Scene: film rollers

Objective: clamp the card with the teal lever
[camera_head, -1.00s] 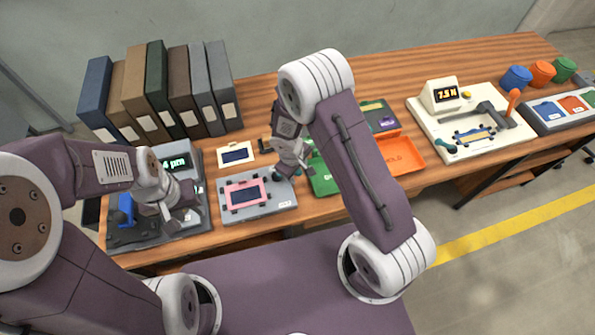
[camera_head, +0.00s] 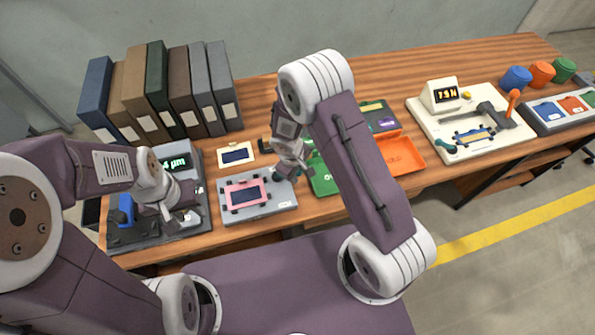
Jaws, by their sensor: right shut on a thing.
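A dark card in a pink frame (camera_head: 245,195) lies on a grey clamp base (camera_head: 268,211) at the front of the table. My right gripper (camera_head: 283,174) is at the base's back right corner. It is shut on the small teal lever (camera_head: 276,173), which is mostly hidden by the fingers. My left gripper (camera_head: 180,217) is low over the dark grey machine on the left; its finger gap is too small to read.
The dark machine (camera_head: 198,160) has a green display and a blue part (camera_head: 126,207). Binders (camera_head: 160,95) stand behind. A white-framed card (camera_head: 237,154), a green tray (camera_head: 323,180) and an orange tray (camera_head: 402,155) lie nearby. A cream station (camera_head: 500,145) is at right.

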